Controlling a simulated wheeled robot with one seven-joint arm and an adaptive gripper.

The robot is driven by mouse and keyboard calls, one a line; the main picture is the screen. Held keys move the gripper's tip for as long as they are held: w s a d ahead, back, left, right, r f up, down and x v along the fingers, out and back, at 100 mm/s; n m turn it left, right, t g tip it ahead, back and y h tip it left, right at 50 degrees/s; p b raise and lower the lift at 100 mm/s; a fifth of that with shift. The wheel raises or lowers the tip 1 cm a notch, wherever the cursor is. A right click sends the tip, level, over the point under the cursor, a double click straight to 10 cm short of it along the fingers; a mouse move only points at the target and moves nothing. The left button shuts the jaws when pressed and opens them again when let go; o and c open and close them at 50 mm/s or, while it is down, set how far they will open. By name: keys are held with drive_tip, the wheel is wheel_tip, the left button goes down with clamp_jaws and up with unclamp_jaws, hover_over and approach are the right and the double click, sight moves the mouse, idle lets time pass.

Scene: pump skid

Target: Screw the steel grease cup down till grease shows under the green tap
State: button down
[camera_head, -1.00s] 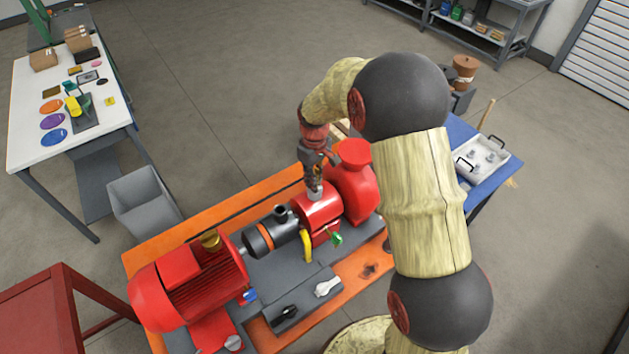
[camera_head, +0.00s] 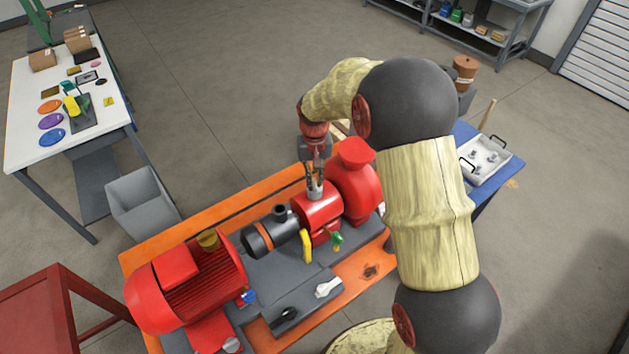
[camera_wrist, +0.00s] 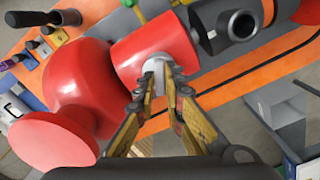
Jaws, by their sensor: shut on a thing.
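The steel grease cup (camera_head: 315,193) stands on top of the red bearing housing (camera_head: 318,212) of the pump. My gripper (camera_head: 315,182) comes down from above and is shut on the cup. In the wrist view the fingertips (camera_wrist: 160,68) close around the pale grey cup (camera_wrist: 154,78), on the red housing (camera_wrist: 150,45). The green tap (camera_head: 337,238) is on the near side of the housing, right of a yellow part (camera_head: 306,246). I cannot make out any grease under the tap.
The red pump casing (camera_head: 352,185) stands close right of my gripper. The black coupling (camera_head: 270,236) and red motor (camera_head: 185,285) lie to the left. A blue table with a white tray (camera_head: 490,150) is at the right. A grey bin (camera_head: 143,205) stands at the left.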

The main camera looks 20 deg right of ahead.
sight(314, 182)
drive_tip(key=shift+m, duration=0.6)
drive_tip(key=c, duration=1.9)
unclamp_jaws()
wheel_tip(314, 182, up, 12)
